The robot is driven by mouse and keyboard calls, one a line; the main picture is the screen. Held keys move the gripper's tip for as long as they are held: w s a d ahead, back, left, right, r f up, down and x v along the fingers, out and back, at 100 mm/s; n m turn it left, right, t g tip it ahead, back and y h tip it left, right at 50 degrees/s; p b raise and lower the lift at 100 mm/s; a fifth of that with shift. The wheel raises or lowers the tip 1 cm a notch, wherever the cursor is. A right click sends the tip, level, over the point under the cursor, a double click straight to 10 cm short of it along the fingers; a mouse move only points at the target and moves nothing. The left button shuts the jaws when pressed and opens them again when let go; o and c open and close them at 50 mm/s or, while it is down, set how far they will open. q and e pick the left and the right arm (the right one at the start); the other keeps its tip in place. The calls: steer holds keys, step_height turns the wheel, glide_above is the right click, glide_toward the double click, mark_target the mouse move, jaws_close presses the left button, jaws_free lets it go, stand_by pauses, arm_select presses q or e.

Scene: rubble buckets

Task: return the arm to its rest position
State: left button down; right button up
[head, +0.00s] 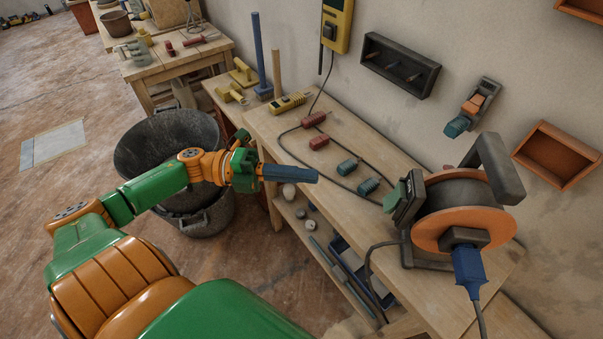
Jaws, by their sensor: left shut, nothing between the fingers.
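My left arm, green and orange, comes in from the lower left and reaches toward the middle of the head view. My left gripper (312,177) is shut, and nothing shows between its blue-grey fingers. In the picture it points right, across the near edge of the wooden workbench (400,215); how high it is above the bench I cannot tell. Behind the forearm stand dark buckets (165,140), partly hidden by the arm. My right gripper is not in view.
An orange cable reel (430,228) stands on the bench, with a black cable and red and teal connectors (347,167) nearby. A lower shelf holds a blue tray (358,273). Another table (180,62) stands farther back. Open floor (55,100) lies at the left.

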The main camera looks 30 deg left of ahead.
arm_select(q)
steer(key=shift+w+d, duration=0.1)
steer(key=shift+d, duration=0.05)
stand_by(0.3)
steer(key=w+a+f+n+t+y, duration=0.5)
steer(key=a+f+n+t+y, duration=0.15)
steer(key=f+n, duration=0.3)
steer(key=s+a+f+n+y, duration=0.1)
steer(key=a+f+n+y, duration=0.3)
steer(key=f, duration=0.4)
steer(key=s+a+f+n+y, duration=0.1)
steer(key=s+f+n+y, duration=0.1)
steer(key=f+n+y, duration=0.35)
steer(key=s+d+f+n+g+y, duration=0.1)
steer(key=s+d+f+n+g, duration=0.25)
steer(key=s+f, duration=0.55)
steer(key=s+d+f+n+g, duration=0.2)
steer(key=s+f+n+g, duration=0.25)
steer(key=s+f, duration=0.5)
steer(key=s+d+f+n+g, duration=0.1)
steer(key=s+d+f+g, duration=0.4)
steer(key=s+d, duration=0.2)
steer(key=s, duration=0.2)
steer(key=shift+s+f+n, duration=0.3)
steer(key=shift+s, duration=0.1)
